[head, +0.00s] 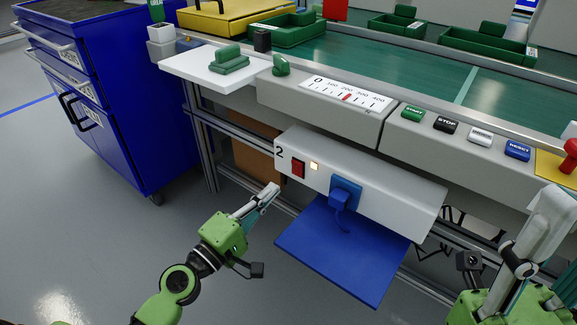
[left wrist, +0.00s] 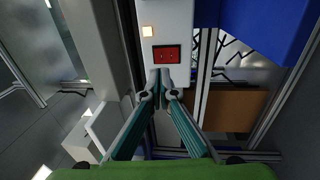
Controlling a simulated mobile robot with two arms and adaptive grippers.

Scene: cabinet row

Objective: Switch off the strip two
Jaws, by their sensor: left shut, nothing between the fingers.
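Strip two is a white box (head: 385,192) marked "2" under the bench edge in the head view. It bears a red rocker switch (head: 298,169), a small lit lamp (head: 314,166) and a blue plug (head: 345,193). My left gripper (head: 272,190) is shut and empty, just left of and below the switch. In the left wrist view the red switch (left wrist: 166,54) lies just beyond the closed fingertips (left wrist: 159,75), with the glowing lamp (left wrist: 148,31) beside it. Whether the tips touch the switch I cannot tell. My right gripper (head: 548,218) is at the lower right; its jaw state is unclear.
A blue panel (head: 340,250) juts out below the strip. Above it are start (head: 412,113), stop (head: 446,124) and reset (head: 517,150) buttons and a scale (head: 345,95). A red mushroom button (head: 570,152) is at right. A blue cabinet (head: 120,130) stands left; floor between is clear.

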